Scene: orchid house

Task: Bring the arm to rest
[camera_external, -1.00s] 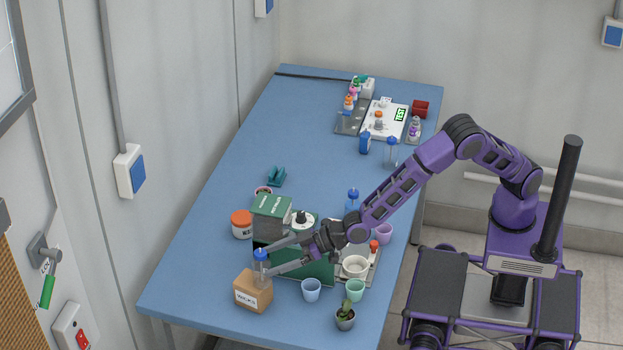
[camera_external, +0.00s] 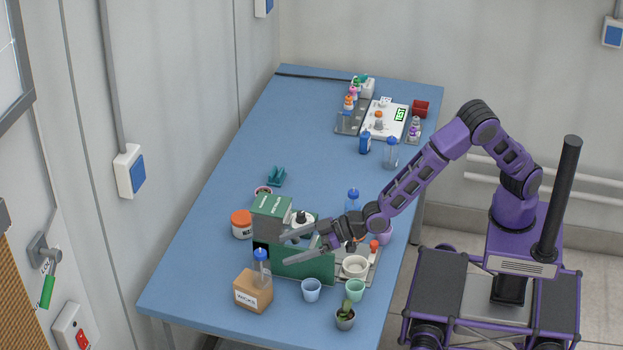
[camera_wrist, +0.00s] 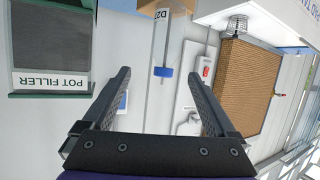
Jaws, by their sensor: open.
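My gripper (camera_external: 286,249) is open and empty. It hangs above the table in front of the green pot filler (camera_external: 308,269), with my arm reaching in from the right. A clear tube with a blue cap (camera_external: 261,262) stands upright at the brown labelled box (camera_external: 253,291), left of my fingertips and apart from them. In the wrist view, which looks upside down, my gripper (camera_wrist: 158,76) has its fingers spread wide. The tube's blue cap (camera_wrist: 163,72) shows beyond the gap, below the box (camera_wrist: 160,9). The pot filler's label (camera_wrist: 50,81) shows at the left.
Close to my gripper are a white pot (camera_external: 355,267), a pale blue cup (camera_external: 311,290), a mint cup (camera_external: 356,290) and a small potted plant (camera_external: 345,317). An orange-and-white jar (camera_external: 241,224) stands behind. The blue table's (camera_external: 235,160) left middle is clear.

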